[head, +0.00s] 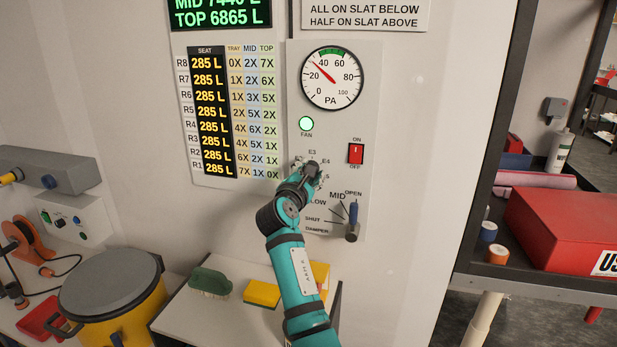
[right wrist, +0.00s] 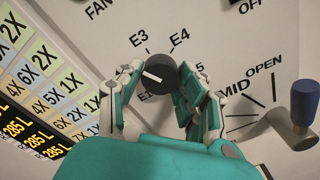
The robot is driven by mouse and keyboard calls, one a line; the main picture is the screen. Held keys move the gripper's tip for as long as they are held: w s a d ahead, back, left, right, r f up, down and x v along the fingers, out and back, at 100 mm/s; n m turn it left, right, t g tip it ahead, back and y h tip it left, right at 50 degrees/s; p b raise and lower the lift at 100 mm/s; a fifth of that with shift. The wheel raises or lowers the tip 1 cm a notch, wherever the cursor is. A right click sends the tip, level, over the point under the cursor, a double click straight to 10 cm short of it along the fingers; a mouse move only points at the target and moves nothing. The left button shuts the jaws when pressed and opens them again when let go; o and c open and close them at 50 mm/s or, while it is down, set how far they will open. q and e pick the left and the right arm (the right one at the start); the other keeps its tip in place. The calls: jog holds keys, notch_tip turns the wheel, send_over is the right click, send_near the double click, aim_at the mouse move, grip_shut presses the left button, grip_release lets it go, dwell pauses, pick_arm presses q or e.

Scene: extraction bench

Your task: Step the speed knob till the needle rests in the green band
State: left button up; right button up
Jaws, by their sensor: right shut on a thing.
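The speed knob (right wrist: 158,77) is dark and round, with labels E3, E4, E1 and 5 visible around it. Its white pointer mark aims left, between E3 and E1, where a finger hides the panel. My right gripper (right wrist: 163,84) is shut on the knob, one finger on each side; in the head view the gripper (head: 309,172) largely hides it. The round PA gauge (head: 332,92) is above. Its red needle (head: 321,70) points up-left between 20 and 40, left of the green band (head: 333,51) at the top. My left gripper is not in view.
The damper lever (head: 353,218) with its blue grip stands close to the right of my gripper. A red ON/OFF switch (head: 356,153) and lit green FAN lamp (head: 306,124) are above. A green brush (head: 211,279) and yellow sponge (head: 262,293) lie on the bench below.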

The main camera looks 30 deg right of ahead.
jog(key=m+b, duration=0.3)
jog(key=m, duration=0.2)
jog(key=shift+m, duration=0.4)
dwell(0.4)
jog(key=o, duration=1.2)
jog(key=shift+c, duration=0.2)
jog(key=v, duration=1.2)
